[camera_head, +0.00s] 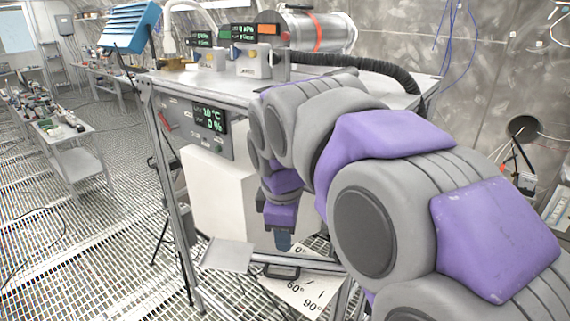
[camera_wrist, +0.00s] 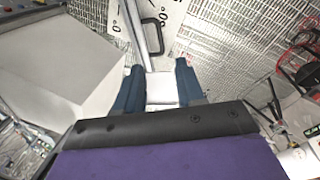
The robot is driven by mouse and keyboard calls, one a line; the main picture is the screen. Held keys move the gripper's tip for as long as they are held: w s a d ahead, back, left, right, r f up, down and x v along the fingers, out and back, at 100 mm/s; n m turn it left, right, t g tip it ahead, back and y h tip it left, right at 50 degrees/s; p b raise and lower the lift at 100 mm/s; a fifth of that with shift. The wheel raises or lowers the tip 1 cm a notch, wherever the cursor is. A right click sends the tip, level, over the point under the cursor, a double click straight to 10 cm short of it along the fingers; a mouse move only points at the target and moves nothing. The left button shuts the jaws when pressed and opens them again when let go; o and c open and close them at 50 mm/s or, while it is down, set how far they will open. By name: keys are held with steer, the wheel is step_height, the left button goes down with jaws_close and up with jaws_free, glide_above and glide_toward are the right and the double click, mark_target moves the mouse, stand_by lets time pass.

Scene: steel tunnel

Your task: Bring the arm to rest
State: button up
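My gray and purple arm (camera_head: 390,140) reaches from the lower right of the head view toward the middle, with its far end hanging down in front of the workbench. My gripper (camera_head: 283,241) points downward below the bench top, beside a white box. In the wrist view, the two blue fingers of my gripper (camera_wrist: 160,80) stand apart with a gap between them. A flat pale plate shows through this gap, farther off, and nothing appears held. In the head view the fingertips are small and partly overlap.
The workbench (camera_head: 225,88) carries gauges, a steel cylinder (camera_head: 318,32) and a black hose. The white box (camera_head: 222,195) stands under it. A dial plate with a black handle (camera_head: 281,271) and a gray plate (camera_head: 228,255) lie low near my gripper. Grated floor (camera_head: 110,240) is open at left.

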steer(key=s+d+f+m+g+b, duration=0.1)
steer(key=s+d+f+m+b, duration=0.3)
steer(key=s+f, duration=0.5)
steer(key=s+d+f+m+g+b, duration=0.1)
steer(key=s+d+f+m+b, duration=0.4)
steer(key=s+f, duration=0.4)
steer(key=s+d+f+m+g+b, duration=0.2)
steer(key=s+d+f+m+b, duration=0.2)
steer(key=s+f+m, duration=0.3)
step_height(320, 180, down, 4)
steer(key=s+d, duration=0.1)
steer(key=s, duration=0.2)
steer(key=shift+o, duration=0.3)
steer(key=shift+w+d+r, duration=0.1)
steer(key=shift+d, duration=0.05)
stand_by(0.6)
